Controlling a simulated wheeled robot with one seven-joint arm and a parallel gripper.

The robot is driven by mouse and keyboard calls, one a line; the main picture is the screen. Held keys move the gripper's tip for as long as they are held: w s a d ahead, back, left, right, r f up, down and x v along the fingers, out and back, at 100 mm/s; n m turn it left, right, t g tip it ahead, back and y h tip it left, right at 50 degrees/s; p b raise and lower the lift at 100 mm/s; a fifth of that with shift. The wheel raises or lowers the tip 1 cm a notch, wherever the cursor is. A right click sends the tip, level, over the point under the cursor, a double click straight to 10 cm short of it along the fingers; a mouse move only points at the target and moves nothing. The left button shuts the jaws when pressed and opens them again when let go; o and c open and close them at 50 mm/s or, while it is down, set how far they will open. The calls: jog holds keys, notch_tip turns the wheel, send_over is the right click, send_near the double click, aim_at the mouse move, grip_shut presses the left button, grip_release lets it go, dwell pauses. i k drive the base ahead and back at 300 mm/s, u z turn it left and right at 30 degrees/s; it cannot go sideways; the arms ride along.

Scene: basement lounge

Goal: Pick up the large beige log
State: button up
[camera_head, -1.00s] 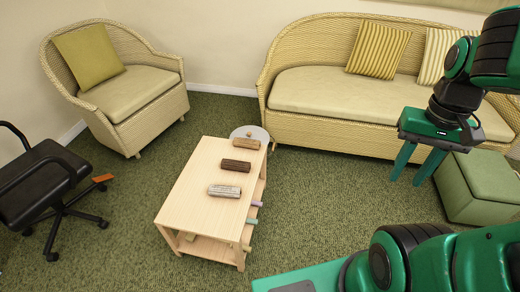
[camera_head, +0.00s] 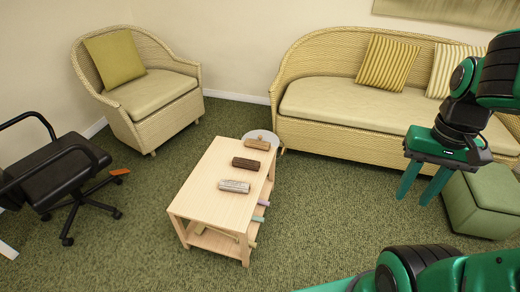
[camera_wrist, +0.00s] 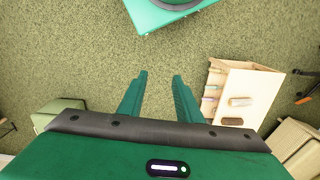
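Three short logs lie crosswise in a row on a low light-wood table (camera_head: 208,202). The far one is tan-beige (camera_head: 256,144), the middle one dark brown (camera_head: 246,163), and the near one pale grey-beige (camera_head: 234,186). The near one looks slightly the longest; I cannot tell for sure which is the large beige log. In the wrist view, a pale log (camera_wrist: 241,101) and the dark one (camera_wrist: 232,121) show on the table at right. My gripper (camera_head: 413,200) hangs open and empty, right of the table and well away from it; its fingers (camera_wrist: 159,75) point over bare carpet.
A wicker sofa (camera_head: 345,139) stands behind, a wicker armchair (camera_head: 160,92) at back left, a black office chair (camera_head: 55,172) at left. A green ottoman (camera_head: 482,205) is beside my gripper. A round grey object (camera_head: 262,134) is behind the table. Carpet right of the table is clear.

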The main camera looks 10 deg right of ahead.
aim_at(252, 144)
jog(key=z, duration=1.8)
jog(key=i, duration=1.4)
jog(key=u, duration=1.6)
jog(key=i, duration=0.25)
jog(key=u, duration=0.1)
